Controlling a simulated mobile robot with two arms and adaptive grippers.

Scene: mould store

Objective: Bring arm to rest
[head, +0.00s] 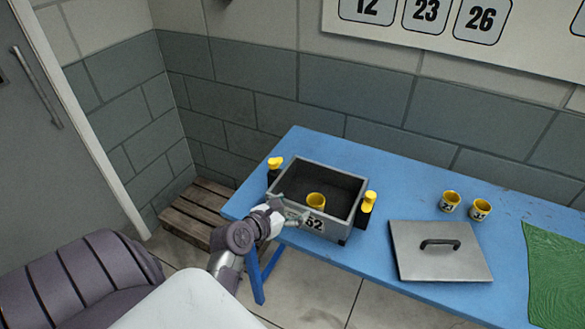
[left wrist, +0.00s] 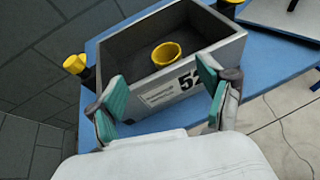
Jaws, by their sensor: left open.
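My left gripper (head: 289,215) is at the front left of the grey box marked 52 (head: 352,192), by its front wall. In the left wrist view the left gripper (left wrist: 160,100) is open, its teal-padded fingers apart with nothing between them. The box (left wrist: 205,62) fills the view beyond the fingers. One yellow cup (head: 316,201) stands inside the box; it also shows in the left wrist view (left wrist: 166,54). I cannot tell whether the fingers touch the box. My right gripper is in neither view.
The box stands on a blue table (head: 300,143) between two yellow-topped clamps (head: 275,163) (head: 369,200). A grey lid with a black handle (head: 440,262), two yellow cups (head: 449,201) (head: 480,208) and a green cloth (head: 556,275) are to the right. A wooden pallet (head: 194,208) lies on the floor, left.

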